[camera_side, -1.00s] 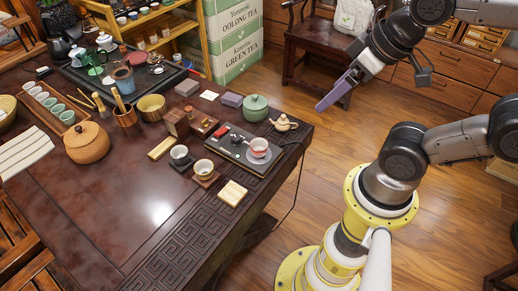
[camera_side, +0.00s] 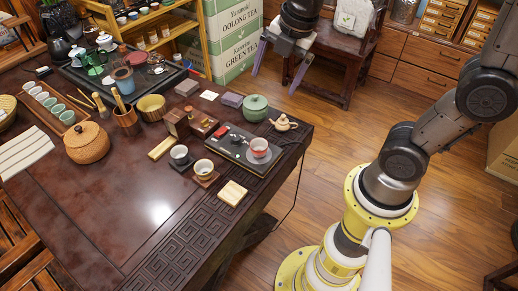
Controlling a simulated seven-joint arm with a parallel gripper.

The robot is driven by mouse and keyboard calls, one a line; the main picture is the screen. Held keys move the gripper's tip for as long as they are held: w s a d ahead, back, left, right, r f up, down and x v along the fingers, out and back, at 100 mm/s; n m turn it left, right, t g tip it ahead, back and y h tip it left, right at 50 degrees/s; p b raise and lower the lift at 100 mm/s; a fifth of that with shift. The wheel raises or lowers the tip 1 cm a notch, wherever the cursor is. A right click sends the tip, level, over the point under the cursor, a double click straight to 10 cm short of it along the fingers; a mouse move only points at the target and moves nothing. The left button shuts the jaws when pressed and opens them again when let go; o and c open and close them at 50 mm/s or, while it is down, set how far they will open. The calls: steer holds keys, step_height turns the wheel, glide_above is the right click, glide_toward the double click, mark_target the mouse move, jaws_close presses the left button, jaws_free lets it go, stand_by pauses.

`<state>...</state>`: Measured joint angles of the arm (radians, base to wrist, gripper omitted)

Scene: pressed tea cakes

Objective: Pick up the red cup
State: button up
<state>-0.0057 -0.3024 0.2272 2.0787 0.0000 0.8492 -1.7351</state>
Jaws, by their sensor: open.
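The red cup (camera_side: 259,147) is small, red outside with a pale inside. It sits upright at the right end of a dark tray (camera_side: 228,150) near the table's right edge. My gripper (camera_side: 273,82) is open and empty, with two purple-grey fingers spread apart and pointing down. In the picture it is above and slightly right of the cup, well apart from it, in front of the chair and the tea boxes.
A green lidded pot (camera_side: 255,107) stands behind the cup and a small tan teapot (camera_side: 284,123) to its right. Two pale cups (camera_side: 180,154) (camera_side: 204,168) on dark coasters are to the left. A wooden coaster stack (camera_side: 232,193) lies in front. Bare table is at front left.

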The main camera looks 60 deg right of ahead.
steer(key=w+f+n+g, duration=0.2)
steer(key=w+f+n, duration=0.15)
steer(key=f, duration=0.45)
steer(key=m+g, duration=0.1)
glide_above(259, 144)
steer(key=s+a, duration=0.1)
steer(key=a, duration=0.1)
step_height(259, 144, down, 10)
steer(key=shift+s+d+f, duration=0.1)
steer(key=shift+s+d, duration=0.05)
steer(key=shift+f, duration=3)
jaws_close()
steer(key=shift+r, duration=0.1)
